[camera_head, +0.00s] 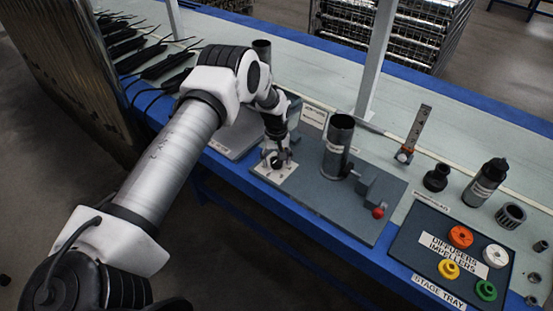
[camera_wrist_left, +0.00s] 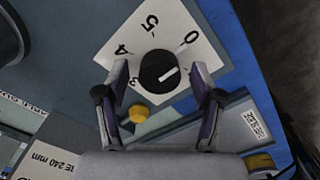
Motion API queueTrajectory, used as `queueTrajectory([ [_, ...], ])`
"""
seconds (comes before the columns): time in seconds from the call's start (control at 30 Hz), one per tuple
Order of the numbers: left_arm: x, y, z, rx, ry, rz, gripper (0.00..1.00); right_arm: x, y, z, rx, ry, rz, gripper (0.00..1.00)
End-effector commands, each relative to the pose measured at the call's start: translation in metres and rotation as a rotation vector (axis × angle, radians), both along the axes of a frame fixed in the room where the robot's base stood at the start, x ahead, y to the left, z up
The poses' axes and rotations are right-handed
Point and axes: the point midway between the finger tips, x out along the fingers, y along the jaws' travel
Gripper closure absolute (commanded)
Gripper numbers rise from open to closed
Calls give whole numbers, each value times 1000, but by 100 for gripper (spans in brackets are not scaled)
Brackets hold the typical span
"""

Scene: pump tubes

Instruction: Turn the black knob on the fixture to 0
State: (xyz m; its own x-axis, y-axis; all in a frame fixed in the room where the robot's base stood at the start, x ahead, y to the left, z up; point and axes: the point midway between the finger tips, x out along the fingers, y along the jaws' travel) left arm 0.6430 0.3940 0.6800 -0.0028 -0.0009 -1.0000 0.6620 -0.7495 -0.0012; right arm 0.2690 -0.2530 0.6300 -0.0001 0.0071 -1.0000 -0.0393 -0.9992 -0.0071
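The black knob (camera_wrist_left: 158,72) sits on a white dial plate (camera_wrist_left: 190,20) printed with 0, 4 and 5 and tick marks. Its white pointer line slants toward the upper right, below the 0; I cannot tell its exact reading. My left gripper (camera_wrist_left: 160,76) is open, with one finger on each side of the knob and gaps showing between. In the head view my left gripper (camera_head: 277,162) is low over the dial plate (camera_head: 289,174) on the fixture (camera_head: 318,198) and mostly hides the knob. My right gripper is not in view.
A yellow button (camera_wrist_left: 138,113) is close to the left finger in the wrist view. A dark upright cylinder (camera_head: 338,145) and a red ball knob (camera_head: 378,213) stand right of my gripper. The stage tray (camera_head: 410,238) with coloured rings is further right. The table's blue edge is close by.

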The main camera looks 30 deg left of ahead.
Motion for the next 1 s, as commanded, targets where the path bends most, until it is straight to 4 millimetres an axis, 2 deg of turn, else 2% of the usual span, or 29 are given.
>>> queueTrajectory([
  [0.23,1,0,2,1,-2,-1,32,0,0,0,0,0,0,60],
  [0.33,1,0,10,0,-4,0,32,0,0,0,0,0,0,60],
  [0.47,2,0,37,0,-5,-1,32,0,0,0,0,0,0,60],
  [0.6,2,0,74,0,-6,0,32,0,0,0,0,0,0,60],
  [0.73,2,0,102,0,-5,-1,32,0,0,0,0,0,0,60],
  [0.83,1,0,115,1,-2,-1,32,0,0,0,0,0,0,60],
  [1.0,1,0,120,0,0,-1,32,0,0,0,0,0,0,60],
])
